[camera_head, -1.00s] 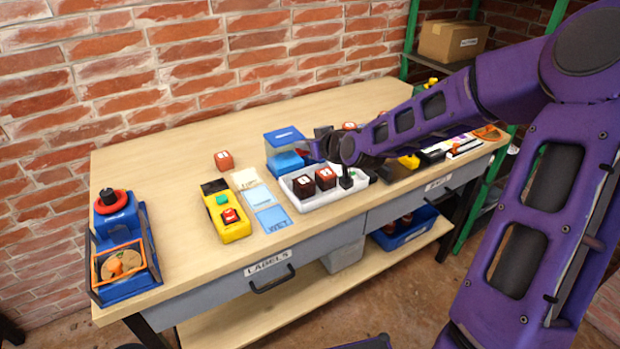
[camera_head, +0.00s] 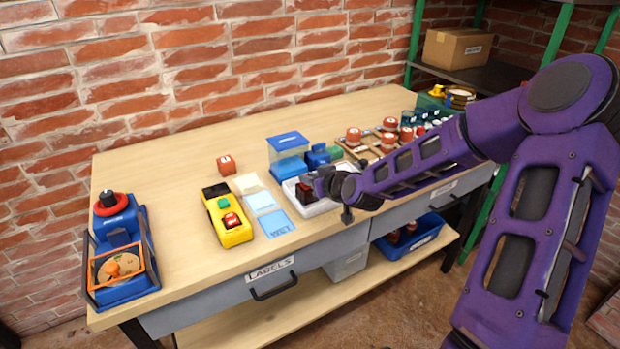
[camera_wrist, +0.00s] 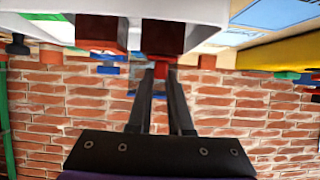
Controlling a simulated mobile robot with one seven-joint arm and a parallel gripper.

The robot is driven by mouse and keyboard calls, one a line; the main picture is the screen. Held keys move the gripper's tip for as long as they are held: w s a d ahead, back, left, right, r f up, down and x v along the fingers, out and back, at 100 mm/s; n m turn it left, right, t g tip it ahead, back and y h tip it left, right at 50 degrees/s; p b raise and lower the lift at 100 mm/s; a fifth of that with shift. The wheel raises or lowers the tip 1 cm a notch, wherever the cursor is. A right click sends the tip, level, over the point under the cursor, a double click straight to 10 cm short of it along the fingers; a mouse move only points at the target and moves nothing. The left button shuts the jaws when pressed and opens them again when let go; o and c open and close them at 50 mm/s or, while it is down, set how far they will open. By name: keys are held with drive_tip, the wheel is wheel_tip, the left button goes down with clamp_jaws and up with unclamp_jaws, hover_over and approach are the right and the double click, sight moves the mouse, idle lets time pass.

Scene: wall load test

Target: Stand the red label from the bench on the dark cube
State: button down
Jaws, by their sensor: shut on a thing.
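Two dark red cubes, one nearly centred (camera_wrist: 162,38) and one to its left (camera_wrist: 100,33), show at the top of the upside-down wrist view. In the head view a dark cube (camera_head: 304,191) sits in the white tray (camera_head: 318,209), and my gripper partly covers both. My gripper (camera_wrist: 161,74) is shut on a small red piece (camera_wrist: 161,71), seemingly the red label, right beside the centred cube in the picture. I cannot tell whether they touch. In the head view my gripper (camera_head: 313,184) is at the tray; its fingertips and the piece are hard to make out there.
A red block with a white mark (camera_head: 226,164) stands on the bench (camera_head: 165,200). A yellow device (camera_head: 229,219), pale and blue cards (camera_head: 262,202) and a blue-lidded box (camera_head: 287,152) are left of the tray. Several red-topped items stand behind my arm. The bench's left middle is clear.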

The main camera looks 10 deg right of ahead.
drive_tip(key=c, duration=0.8)
unclamp_jaws()
drive_tip(key=shift+c, duration=0.2)
drive_tip(key=shift+s+r, duration=0.15)
drive_tip(key=shift+r, duration=0.05)
drive_tip(key=p+v, duration=0.3)
drive_tip(key=v, duration=0.8)
drive_tip(key=shift+s+p, duration=0.3)
drive_tip(key=shift+p, duration=0.1)
drive_tip(key=shift+d+r, duration=0.1)
